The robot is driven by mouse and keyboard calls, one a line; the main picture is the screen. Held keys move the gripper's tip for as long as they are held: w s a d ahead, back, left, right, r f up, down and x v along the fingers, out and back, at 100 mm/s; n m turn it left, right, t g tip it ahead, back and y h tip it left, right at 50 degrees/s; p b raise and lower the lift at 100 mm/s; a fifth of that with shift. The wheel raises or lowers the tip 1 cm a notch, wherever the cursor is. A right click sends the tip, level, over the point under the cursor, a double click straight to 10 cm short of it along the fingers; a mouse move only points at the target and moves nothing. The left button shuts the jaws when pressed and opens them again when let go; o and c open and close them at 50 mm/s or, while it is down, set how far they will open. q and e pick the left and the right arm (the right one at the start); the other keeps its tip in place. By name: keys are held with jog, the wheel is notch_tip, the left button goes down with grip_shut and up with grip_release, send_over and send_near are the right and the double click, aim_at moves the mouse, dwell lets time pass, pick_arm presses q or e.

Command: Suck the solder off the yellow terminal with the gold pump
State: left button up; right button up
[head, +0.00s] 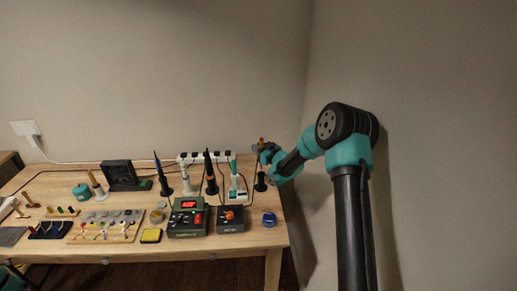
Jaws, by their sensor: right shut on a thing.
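My right gripper (266,152) is at the back right end of the bench, above a small black stand (261,181). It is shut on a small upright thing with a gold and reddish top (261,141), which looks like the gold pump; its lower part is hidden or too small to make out. A wooden board (92,240) with several small coloured terminals lies at the front left of the bench, far from the right gripper. Which terminal is the yellow one is too small to tell. My left gripper is not in view.
Upright tools in stands, including a blue one (158,171), line the back near a white power strip (215,156). A green station (187,220), a dark box with an orange knob (231,222), a yellow sponge (151,236) and a blue coil (269,219) lie between gripper and board.

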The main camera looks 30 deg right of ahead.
jog(key=shift+r, duration=0.45)
grip_shut()
jog(key=s+a+m+h, duration=0.1)
jog(key=s+a+h, duration=0.1)
jog(key=a, duration=1)
jog(key=s+a+m+h, duration=0.1)
jog(key=s+a+h, duration=0.1)
jog(key=a, duration=1)
jog(key=shift+s+f+m+t, duration=0.3)
jog(key=shift+s+f+m, duration=0.15)
jog(key=shift+s, duration=0.2)
